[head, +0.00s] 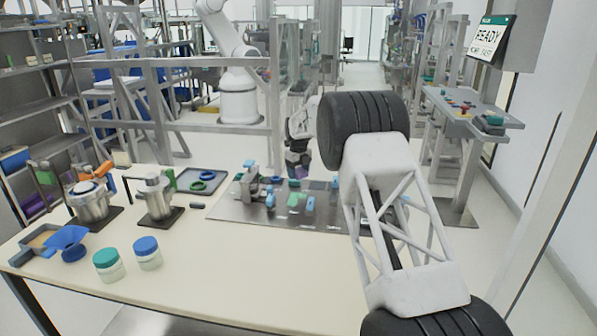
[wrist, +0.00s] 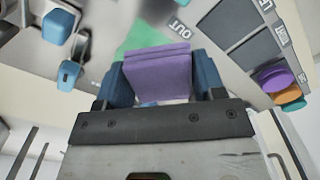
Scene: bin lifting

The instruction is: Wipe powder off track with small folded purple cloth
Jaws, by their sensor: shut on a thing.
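My gripper (wrist: 162,66) is shut on the small folded purple cloth (wrist: 158,84), which sits between its two blue fingers in the wrist view. In the head view my gripper (head: 297,173) is over the back part of the grey metal plate (head: 240,212) on the table. A flat green patch (wrist: 135,39) lies on the plate just beyond the cloth, beside the printed word OUT. In the head view the green patch (head: 295,199) is in front of my gripper. I cannot make out powder or tell which part is the track. Contact between cloth and plate is unclear.
Blue-topped fixtures (wrist: 58,27) stand on the plate near my gripper. Stacked purple and orange round pieces (wrist: 275,78) lie across from them. Metal pots (head: 90,202), lidded jars (head: 147,254) and a grey tray (head: 202,181) stand left. The table front (head: 240,290) is clear.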

